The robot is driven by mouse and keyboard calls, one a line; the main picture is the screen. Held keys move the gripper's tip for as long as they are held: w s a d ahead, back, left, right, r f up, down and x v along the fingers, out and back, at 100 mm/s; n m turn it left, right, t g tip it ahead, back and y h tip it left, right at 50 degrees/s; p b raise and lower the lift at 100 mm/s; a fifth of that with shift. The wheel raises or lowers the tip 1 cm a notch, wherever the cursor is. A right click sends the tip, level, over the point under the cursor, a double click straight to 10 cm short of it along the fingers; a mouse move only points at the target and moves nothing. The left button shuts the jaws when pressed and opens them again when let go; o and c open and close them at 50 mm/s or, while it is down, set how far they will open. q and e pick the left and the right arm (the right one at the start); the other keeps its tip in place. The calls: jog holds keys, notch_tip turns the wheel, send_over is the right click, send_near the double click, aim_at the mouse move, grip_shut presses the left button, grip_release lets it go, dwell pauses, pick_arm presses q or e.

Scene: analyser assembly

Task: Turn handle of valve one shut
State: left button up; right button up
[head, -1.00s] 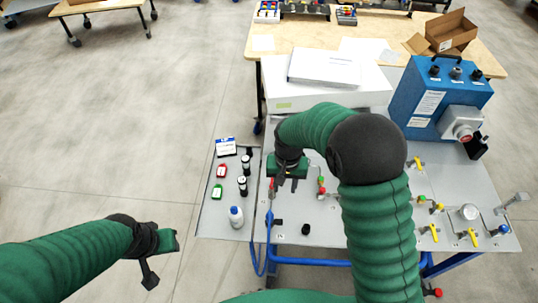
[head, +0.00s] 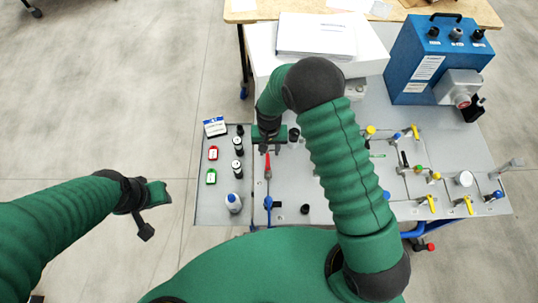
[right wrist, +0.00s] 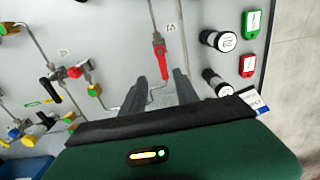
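A valve with a red lever handle (head: 268,165) sits on the grey panel, and its handle lies along the pipe line. It also shows in the right wrist view as a red handle (right wrist: 160,52), with a small upside-down label beside it that may read V1. My right gripper (head: 268,149) is over the panel just beyond the far end of this handle.
A blue-handled valve (head: 270,203) is nearer on the same line. Several yellow-handled valves and a blue box (head: 437,60) are right. A white case (head: 316,36) is behind.

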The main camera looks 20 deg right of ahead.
aim_at(267, 160)
jog(key=f, duration=0.4)
jog(key=w+f+p, duration=0.1)
jog(key=f, duration=0.1)
jog(key=shift+a, duration=0.25)
jog(key=shift+a+f, duration=0.1)
jog(key=shift+f, duration=0.25)
jog(key=shift+s+a, duration=0.1)
jog(key=shift+s, duration=0.25)
jog(key=shift+f, duration=0.1)
jog(key=shift+c, duration=0.5)
jog(key=shift+w+d+f, duration=0.1)
jog(key=shift+w+d, duration=0.1)
jog(key=shift+d, duration=0.1)
jog(key=c, duration=0.5)
grip_shut()
jog(key=shift+a, duration=0.1)
